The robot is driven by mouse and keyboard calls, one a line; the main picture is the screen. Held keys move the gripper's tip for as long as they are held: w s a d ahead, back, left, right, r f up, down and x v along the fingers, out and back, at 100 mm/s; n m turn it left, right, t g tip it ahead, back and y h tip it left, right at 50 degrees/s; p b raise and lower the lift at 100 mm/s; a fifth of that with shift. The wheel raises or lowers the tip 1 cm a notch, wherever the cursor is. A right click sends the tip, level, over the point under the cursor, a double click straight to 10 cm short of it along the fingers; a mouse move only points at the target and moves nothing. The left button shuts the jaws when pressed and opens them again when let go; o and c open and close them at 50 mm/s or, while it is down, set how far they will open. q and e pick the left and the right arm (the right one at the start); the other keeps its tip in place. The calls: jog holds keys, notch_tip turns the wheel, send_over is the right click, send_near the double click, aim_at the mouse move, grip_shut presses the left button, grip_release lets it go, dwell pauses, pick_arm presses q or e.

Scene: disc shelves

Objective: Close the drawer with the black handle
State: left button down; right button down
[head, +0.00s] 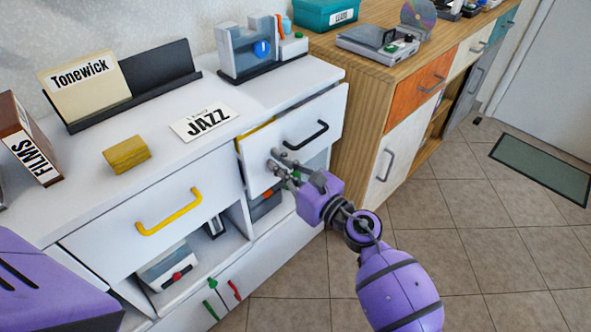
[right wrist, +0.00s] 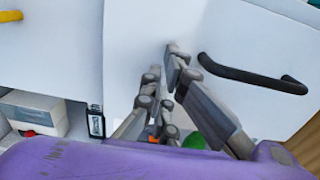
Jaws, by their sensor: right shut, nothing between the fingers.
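The white drawer (head: 325,112) with the black handle (head: 306,136) stands pulled out from the white cabinet, and a yellow thing shows at its opening on the left. My right gripper (head: 276,160) is shut and empty, with its fingertips close to the drawer front, left of and below the handle. In the right wrist view the fingers (right wrist: 163,68) are over the drawer front, left of the black handle (right wrist: 252,76), and not around it. I cannot tell whether they touch the front. My left gripper is not in view.
A white drawer with a yellow handle (head: 168,212) is on the left. Open shelves below hold a disc player (head: 170,268). A wooden cabinet (head: 362,88) stands close on the right. A "JAZZ" card (head: 205,121) and a yellow block (head: 127,154) lie on top.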

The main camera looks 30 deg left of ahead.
jog(key=x, duration=0.2)
jog(key=shift+w+a, duration=0.1)
jog(key=shift+a, duration=0.25)
jog(key=shift+r, duration=0.1)
